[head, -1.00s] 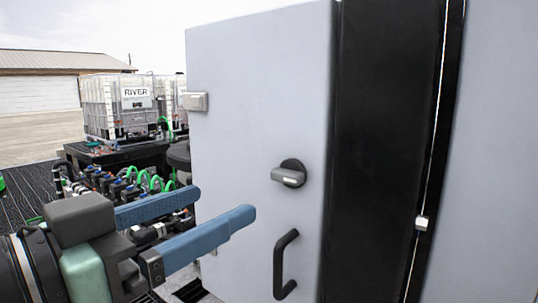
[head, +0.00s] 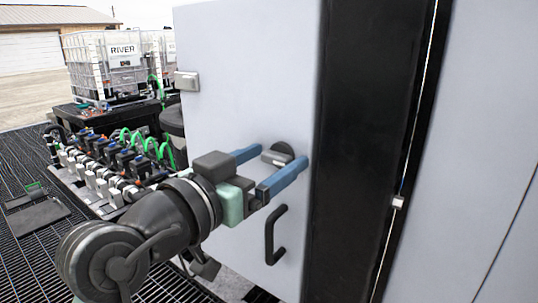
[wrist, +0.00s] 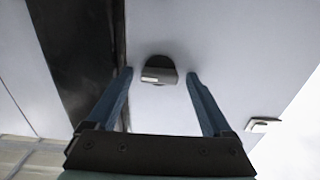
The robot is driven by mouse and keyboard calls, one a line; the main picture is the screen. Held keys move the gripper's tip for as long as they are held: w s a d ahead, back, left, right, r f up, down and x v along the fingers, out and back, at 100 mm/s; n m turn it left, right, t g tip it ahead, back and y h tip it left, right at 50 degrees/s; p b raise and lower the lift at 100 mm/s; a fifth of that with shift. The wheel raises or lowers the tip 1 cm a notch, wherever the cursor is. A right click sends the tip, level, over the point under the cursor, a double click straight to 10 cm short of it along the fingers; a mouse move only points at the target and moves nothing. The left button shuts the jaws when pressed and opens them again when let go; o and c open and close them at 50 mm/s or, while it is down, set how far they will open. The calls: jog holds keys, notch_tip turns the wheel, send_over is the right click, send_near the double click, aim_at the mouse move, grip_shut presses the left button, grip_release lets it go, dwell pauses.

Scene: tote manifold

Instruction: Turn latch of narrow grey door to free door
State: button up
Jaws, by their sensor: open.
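The narrow grey door (head: 240,75) stands upright in front of me, with a black post along its right side. Its latch (head: 278,154) is a grey turn knob on a dark round base, above a black pull handle (head: 274,236). My gripper (head: 272,170) is open, with one blue finger to each side of the latch in the head view. In the wrist view the latch (wrist: 158,74) shows beyond and between the fingertips of my gripper (wrist: 160,76), with gaps on both sides. I cannot tell how far the fingertips are from the door face.
A grey hinge (head: 187,81) sits on the door's left edge. The black post (head: 365,130) and another grey panel (head: 470,120) are to the right. A manifold of valves and green hoses (head: 105,165) and white totes (head: 122,65) stand left, above dark grating.

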jog(key=shift+s, duration=0.1)
grip_shut()
jog(key=shift+f+m+b, duration=0.1)
jog(key=shift+m+b, duration=0.2)
jog(key=shift+b, duration=0.45)
jog(key=m+b, duration=0.2)
jog(key=b, duration=0.3)
jog(key=shift+f+m, duration=0.2)
jog(key=shift+m, duration=0.2)
jog(key=m+b, duration=0.4)
jog(key=b, duration=0.1)
jog(key=shift+d+m, duration=0.1)
jog(key=shift+m, duration=0.2)
jog(key=m+b, duration=0.5)
jog(key=shift+s, duration=0.1)
jog(key=shift+r+m+b, duration=0.15)
jog(key=shift+m+b, duration=0.95)
jog(key=shift+m, duration=1.3)
